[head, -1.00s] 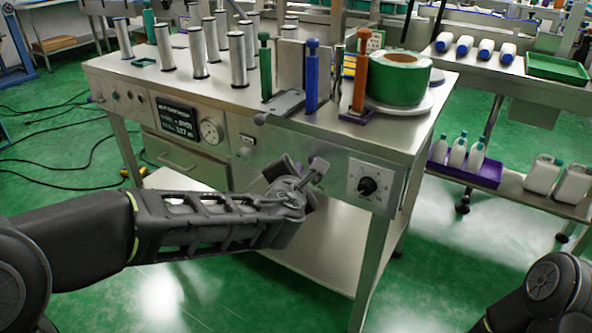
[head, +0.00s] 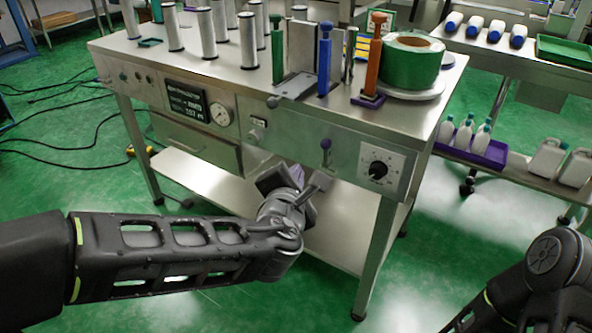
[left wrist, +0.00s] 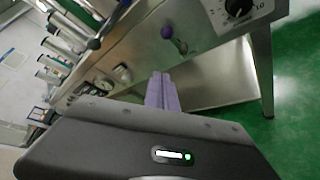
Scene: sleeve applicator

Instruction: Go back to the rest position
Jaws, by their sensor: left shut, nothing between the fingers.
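My left gripper (head: 296,178) is in front of the sleeve machine's front panel, below its top edge and apart from it. In the left wrist view its two pale purple fingers (left wrist: 162,92) lie together, with nothing between them. The steel sleeve machine (head: 290,130) carries a purple-knobbed lever (head: 326,146), a black dial (head: 378,170), a gauge (head: 221,115) and a small display (head: 186,101) on its front. My right arm shows at the lower right, but its gripper is out of view.
On the machine top stand several metal rollers (head: 248,42), green, blue (head: 325,60) and orange posts, and a green roll (head: 408,65). A side bench (head: 490,60) with bottles is at the right. Cables lie on the green floor at left. The floor in front is clear.

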